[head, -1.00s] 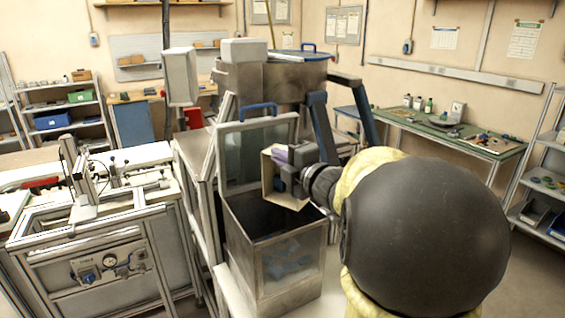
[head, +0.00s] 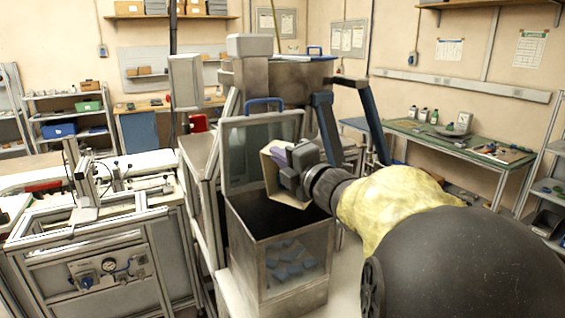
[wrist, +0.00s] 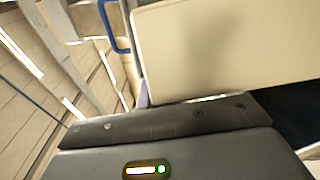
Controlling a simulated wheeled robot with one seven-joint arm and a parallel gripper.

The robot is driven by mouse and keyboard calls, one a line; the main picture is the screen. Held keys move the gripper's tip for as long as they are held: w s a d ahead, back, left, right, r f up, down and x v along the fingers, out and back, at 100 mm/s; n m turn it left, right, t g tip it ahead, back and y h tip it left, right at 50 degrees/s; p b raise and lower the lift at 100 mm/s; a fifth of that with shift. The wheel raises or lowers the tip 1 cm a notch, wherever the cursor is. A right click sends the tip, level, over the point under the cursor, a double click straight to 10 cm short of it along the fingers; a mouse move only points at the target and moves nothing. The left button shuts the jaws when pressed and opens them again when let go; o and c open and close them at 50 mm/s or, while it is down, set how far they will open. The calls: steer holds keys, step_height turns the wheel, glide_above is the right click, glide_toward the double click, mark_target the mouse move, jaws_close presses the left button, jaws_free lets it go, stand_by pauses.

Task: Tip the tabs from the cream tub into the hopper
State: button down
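My gripper (head: 287,160) is shut on the cream tub (head: 269,178) and holds it above the open steel hopper (head: 247,262). The tub is tipped steeply onto its side, near the raised lid panel. My gripper and wrist hide much of it. Its cream wall (wrist: 225,50) fills the upper right of the wrist view, close against the dark gripper body. Several blue tabs (head: 290,262) lie in the hopper behind its clear front window. I cannot see whether any tabs are left inside the tub. A small purple piece (head: 277,156) shows at the gripper.
The clear lid panel with a blue handle (head: 262,103) stands upright behind the hopper mouth. A steel machine (head: 275,75) with blue legs rises behind. A bench with fixtures (head: 100,200) stands close on the left. A green-topped table (head: 450,138) stands at the right.

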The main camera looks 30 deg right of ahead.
steer(key=shift+s+a+f+n+y+b, duration=0.25)
steer(key=shift+a+n+b, duration=0.25)
steer(key=shift+b, duration=0.75)
steer(key=shift+s+a+f+n+y+b, duration=0.1)
steer(key=shift+s+a+n+b, duration=0.3)
steer(key=shift+b, duration=0.85)
steer(key=shift+a+r+m+g+y+p, duration=0.1)
steer(key=shift+r+m+g+y+p, duration=0.7)
steer(key=shift+m+p, duration=3.75)
steer(key=shift+d+r+m+g+y+p, duration=0.2)
steer(key=shift+r+m+g+p, duration=1)
steer(key=shift+p, duration=6.4)
steer(key=shift+a+r+m+g+y+p, duration=0.2)
steer(key=shift+r+m+g+y+p, duration=0.8)
steer(key=shift+m+p, duration=3.65)
steer(key=n+p, duration=0.1)
steer(key=f+n+h+p, duration=0.1)
steer(key=shift+n+p, duration=0.4)
